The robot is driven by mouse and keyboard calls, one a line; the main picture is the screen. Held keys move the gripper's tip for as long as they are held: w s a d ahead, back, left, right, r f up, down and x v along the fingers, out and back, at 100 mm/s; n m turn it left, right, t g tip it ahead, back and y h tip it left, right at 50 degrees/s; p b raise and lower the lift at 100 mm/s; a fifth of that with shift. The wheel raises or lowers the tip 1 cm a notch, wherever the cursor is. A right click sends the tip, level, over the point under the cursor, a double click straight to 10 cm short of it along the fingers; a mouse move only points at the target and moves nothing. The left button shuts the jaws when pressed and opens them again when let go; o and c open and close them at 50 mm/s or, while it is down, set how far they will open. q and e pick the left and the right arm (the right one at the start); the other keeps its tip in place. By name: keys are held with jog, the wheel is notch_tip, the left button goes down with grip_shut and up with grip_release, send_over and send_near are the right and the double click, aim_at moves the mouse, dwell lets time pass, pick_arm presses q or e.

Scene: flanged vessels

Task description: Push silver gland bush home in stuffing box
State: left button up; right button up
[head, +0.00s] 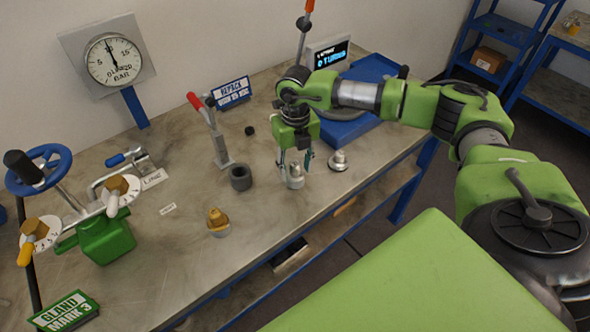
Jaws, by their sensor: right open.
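My right gripper (296,161) points down over the table with its fingers open. Just below and between its fingertips is a small silver-grey round fitting (295,182), its top partly hidden by the fingers. I cannot tell whether the fingers touch it. Another silver fitting (339,160) with a knob-like top and wide round base stands just right of the gripper. I cannot tell which of these is the silver gland bush, or how deep it sits in a stuffing box. A brass-topped fitting (217,218) stands at the front. My left gripper is not in view.
A dark grey hollow cylinder (240,178) and a red-handled lever (209,125) stand left of the gripper. A green valve body (106,238) with a blue handwheel (42,168) is at far left. A blue tray (352,127) lies behind my arm. The front middle is mostly clear.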

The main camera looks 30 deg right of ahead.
grip_shut()
jog(key=shift+r, duration=0.1)
